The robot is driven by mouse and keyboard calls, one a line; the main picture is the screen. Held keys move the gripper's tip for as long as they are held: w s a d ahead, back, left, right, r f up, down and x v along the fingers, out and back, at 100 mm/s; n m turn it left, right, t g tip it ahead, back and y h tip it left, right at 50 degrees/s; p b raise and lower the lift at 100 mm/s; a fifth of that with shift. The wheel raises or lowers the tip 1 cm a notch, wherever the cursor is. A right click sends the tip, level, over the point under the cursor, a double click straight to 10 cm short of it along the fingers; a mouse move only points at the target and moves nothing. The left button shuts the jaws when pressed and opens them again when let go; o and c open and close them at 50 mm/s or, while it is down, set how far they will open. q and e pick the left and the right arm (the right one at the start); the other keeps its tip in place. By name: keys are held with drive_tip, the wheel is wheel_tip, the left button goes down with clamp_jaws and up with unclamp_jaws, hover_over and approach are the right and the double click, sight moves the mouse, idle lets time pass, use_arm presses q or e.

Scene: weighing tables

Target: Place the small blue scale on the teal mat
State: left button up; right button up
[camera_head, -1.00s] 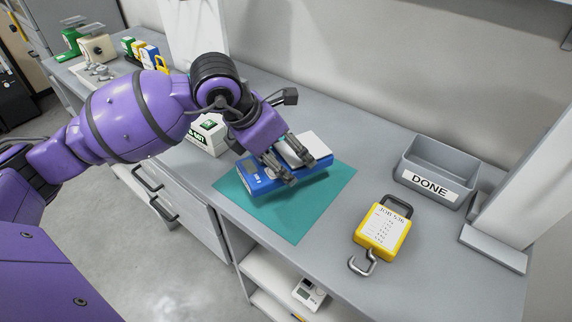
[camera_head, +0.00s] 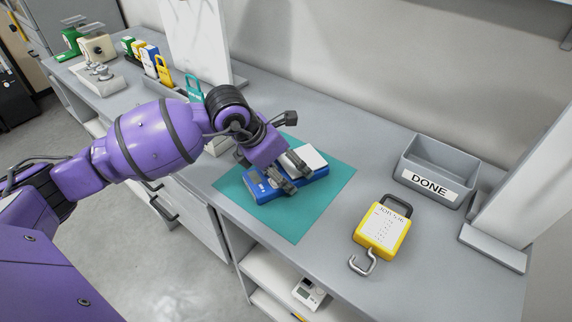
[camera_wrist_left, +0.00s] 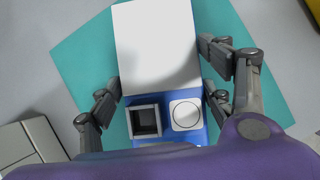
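The small blue scale (camera_head: 262,190) has a white weighing plate and a small display. It sits over the middle of the teal mat (camera_head: 300,221) and looks to be resting on it. My left gripper (camera_head: 290,174) is above the scale with one finger on each side. My right gripper is not in view.
A yellow hanging scale (camera_head: 378,232) lies right of the mat. A grey bin marked DONE (camera_head: 437,171) stands behind it. Several scales and weights stand at the table's far left. A white device (camera_head: 309,292) is on the shelf below.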

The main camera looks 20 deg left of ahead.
use_arm(q)
drive_tip(key=o, duration=0.3)
drive_tip(key=shift+o, duration=0.2)
drive_tip(key=shift+r, duration=0.1)
drive_tip(key=v, duration=1.2)
